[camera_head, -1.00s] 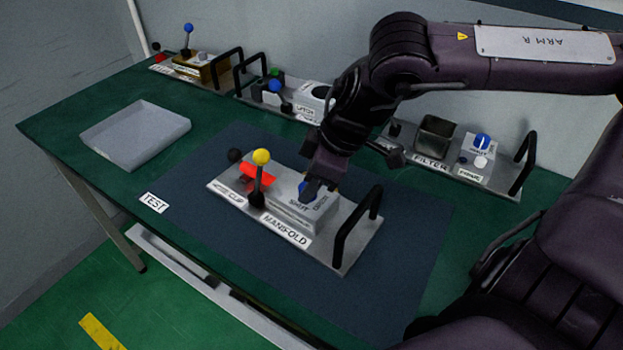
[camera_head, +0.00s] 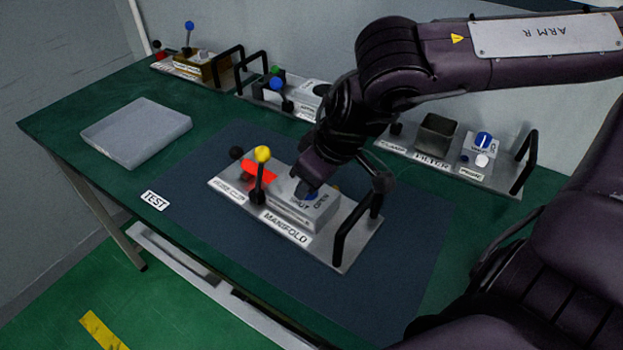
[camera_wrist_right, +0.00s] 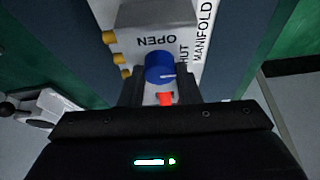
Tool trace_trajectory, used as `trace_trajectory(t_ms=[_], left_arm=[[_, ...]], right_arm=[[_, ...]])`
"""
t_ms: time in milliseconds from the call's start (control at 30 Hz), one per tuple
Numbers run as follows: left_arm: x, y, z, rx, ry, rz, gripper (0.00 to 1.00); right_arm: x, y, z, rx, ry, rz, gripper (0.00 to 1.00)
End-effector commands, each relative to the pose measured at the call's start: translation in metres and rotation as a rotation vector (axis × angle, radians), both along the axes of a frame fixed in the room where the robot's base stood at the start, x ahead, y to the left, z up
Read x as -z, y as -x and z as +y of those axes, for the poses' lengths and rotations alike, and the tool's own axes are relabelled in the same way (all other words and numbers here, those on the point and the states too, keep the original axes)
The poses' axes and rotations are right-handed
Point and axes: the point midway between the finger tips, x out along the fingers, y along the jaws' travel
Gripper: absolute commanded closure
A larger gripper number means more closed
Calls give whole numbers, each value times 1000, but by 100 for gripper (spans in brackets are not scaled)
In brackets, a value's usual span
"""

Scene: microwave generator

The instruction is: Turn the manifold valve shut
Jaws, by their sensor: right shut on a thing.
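The manifold module (camera_head: 350,245) is a grey plate with a raised block on the dark mat. Its blue valve knob (camera_wrist_right: 160,66) sits between my right gripper's fingers (camera_wrist_right: 160,88), which are shut on it. The knob's white mark points right in the wrist view, toward the partly covered SHUT label (camera_wrist_right: 184,55); OPEN (camera_wrist_right: 153,38) is above the knob. In the head view my right gripper (camera_head: 306,192) comes down over the block and hides most of the knob. My left gripper is out of view.
A yellow-topped lever (camera_head: 262,155) and red part (camera_head: 259,170) stand left of the knob. A black handle (camera_head: 355,228) rises at the plate's right end. An empty tray (camera_head: 137,132) is at left. Other modules, including the filter (camera_head: 434,137), line the back.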

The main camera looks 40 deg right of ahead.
Motion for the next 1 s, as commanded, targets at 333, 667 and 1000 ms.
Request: trace_trajectory(t_ms=[333,667,1000], left_arm=[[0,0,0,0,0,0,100],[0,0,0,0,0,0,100],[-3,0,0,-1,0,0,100]], right_arm=[[-1,-1,0,0,0,-2,60],[0,0,0,-1,0,-1,48],[-31,10,-3,-1,0,-7,48]])
